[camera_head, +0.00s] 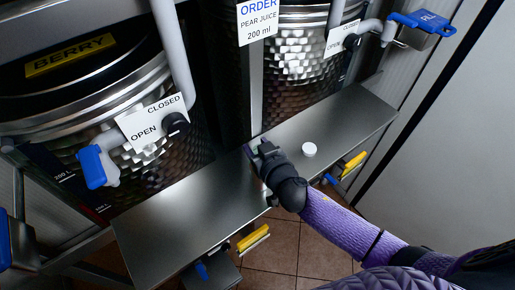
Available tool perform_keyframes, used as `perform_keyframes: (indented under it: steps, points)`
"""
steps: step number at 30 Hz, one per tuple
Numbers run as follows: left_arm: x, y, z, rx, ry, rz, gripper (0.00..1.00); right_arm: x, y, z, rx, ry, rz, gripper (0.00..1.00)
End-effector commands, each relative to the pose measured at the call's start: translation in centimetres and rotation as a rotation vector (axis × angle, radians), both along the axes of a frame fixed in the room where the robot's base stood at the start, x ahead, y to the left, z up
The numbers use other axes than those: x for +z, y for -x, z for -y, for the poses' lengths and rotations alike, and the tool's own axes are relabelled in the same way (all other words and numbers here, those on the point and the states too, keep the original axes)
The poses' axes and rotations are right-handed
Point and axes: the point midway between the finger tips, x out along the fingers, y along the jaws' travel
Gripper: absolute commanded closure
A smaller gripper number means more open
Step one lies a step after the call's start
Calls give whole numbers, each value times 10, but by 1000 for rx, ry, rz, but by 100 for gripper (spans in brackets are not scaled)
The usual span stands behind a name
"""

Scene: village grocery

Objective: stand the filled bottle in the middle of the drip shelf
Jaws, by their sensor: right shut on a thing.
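The drip shelf (190,215) is a long bare metal ledge running diagonally in front of the tanks. My right gripper (260,149) is over the middle of the shelf, close to its tank side. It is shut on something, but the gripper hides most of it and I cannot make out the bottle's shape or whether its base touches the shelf. A small white round cap (309,149) is on the shelf to the right of the gripper, apart from it. My left gripper is not in view.
The berry tank (90,90) has a blue-handled tap (95,167) overhanging the left shelf. The right tank (295,55) has a raised blue handle (425,22). A pear juice order card (257,20) hangs between them. Yellow-handled tools (252,237) hang below the front edge. The left shelf is clear.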

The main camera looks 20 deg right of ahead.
Motion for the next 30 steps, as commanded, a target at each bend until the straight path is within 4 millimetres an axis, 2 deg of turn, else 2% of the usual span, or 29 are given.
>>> perform_keyframes:
  steps: [8, 9, 13, 14, 24, 26, 30]
  points:
    - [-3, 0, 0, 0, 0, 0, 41, -2, 0, 0, 0, 0, 2, 100]
    - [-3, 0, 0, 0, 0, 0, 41, -2, 0, 0, -1, 1, 1, 43]
    - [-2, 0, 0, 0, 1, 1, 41, -1, 0, 0, -1, 1, 1, 15]
    - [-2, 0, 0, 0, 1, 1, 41, -1, 0, 0, -1, 1, 1, 12]
    - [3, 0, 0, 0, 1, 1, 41, 4, 1, 0, 0, 0, 0, 12]
    - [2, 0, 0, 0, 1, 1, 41, 4, 10, 2, -1, 0, -1, 12]
    - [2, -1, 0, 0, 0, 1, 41, 13, 42, 7, 0, -2, -3, 12]
